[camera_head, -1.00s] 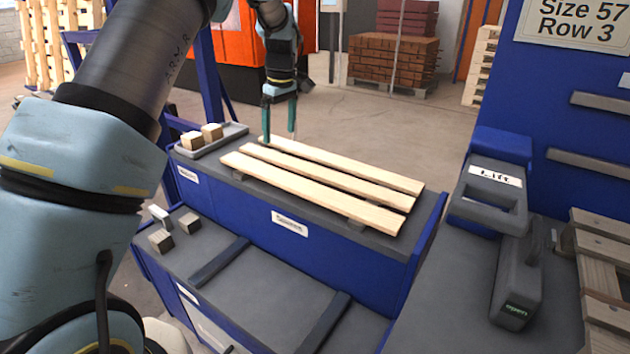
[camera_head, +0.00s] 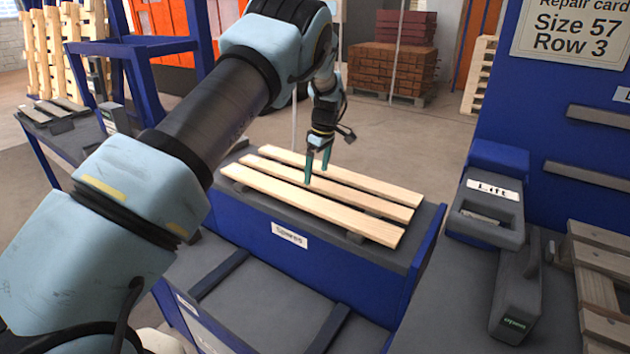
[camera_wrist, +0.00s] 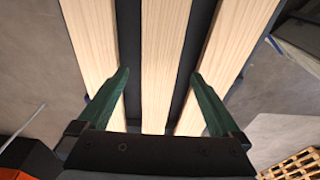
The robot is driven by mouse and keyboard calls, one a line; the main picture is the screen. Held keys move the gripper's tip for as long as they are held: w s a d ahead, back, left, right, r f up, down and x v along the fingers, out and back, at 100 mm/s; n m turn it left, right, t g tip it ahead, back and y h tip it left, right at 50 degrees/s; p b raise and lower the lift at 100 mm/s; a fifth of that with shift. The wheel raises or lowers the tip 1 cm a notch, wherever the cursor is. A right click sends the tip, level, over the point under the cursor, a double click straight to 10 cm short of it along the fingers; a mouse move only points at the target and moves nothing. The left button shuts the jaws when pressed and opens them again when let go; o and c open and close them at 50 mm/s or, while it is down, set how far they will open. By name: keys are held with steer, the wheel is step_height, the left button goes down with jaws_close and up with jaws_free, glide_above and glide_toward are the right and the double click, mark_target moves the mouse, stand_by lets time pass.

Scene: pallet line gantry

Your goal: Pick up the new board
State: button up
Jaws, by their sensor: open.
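Three pale new boards lie side by side on the grey top of the blue spares stand (camera_head: 265,232): a near board (camera_head: 345,219), a middle board (camera_head: 375,203) and a far board (camera_head: 375,183). My gripper (camera_head: 317,172) points down over the middle board, with its green fingers apart and nothing between them. In the wrist view the middle board (camera_wrist: 163,60) runs between the two open fingers (camera_wrist: 160,95). The outer boards (camera_wrist: 95,35) and (camera_wrist: 232,45) lie to either side. I cannot tell exactly how high the fingertips are above the boards.
A blue panel carries a repair card (camera_head: 570,30) reading Size 57, Row 3. Brick-coloured stacks (camera_head: 395,65) stand behind. My arm hides part of the left side.

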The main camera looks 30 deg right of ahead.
mark_target(315, 184)
steer(key=shift+w+f+p, duration=0.15)
steer(key=shift+f+p, duration=0.15)
steer(key=shift+f, duration=1.05)
steer(key=shift+c, duration=0.4)
steer(key=c, duration=1.5)
jaws_close()
steer(key=shift+r, duration=0.2)
